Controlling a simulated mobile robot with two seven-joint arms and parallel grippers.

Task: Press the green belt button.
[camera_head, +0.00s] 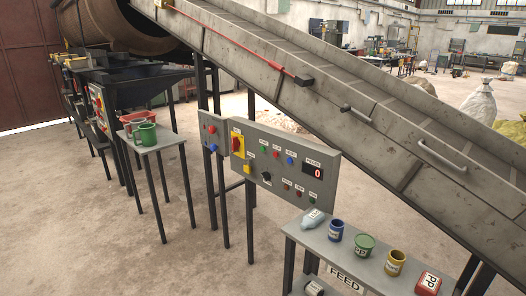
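A grey control panel (305,192) stands on legs near the middle of the head view, in front of the inclined conveyor. A small green button (263,149) is on its upper left part, in a row with a red button (277,154) and a blue button (290,160). The small labels above the buttons are too small to read. A display (313,171) at the panel's right shows a red 0. Neither of my grippers shows in the view.
The feed table (345,257) at the front right bears a bottle and several labelled cups and cans. A small grey table (155,139) with a green mug (146,132) stands left. The conveyor (330,103) slopes behind the panel. Floor (110,235) at the front left is clear.

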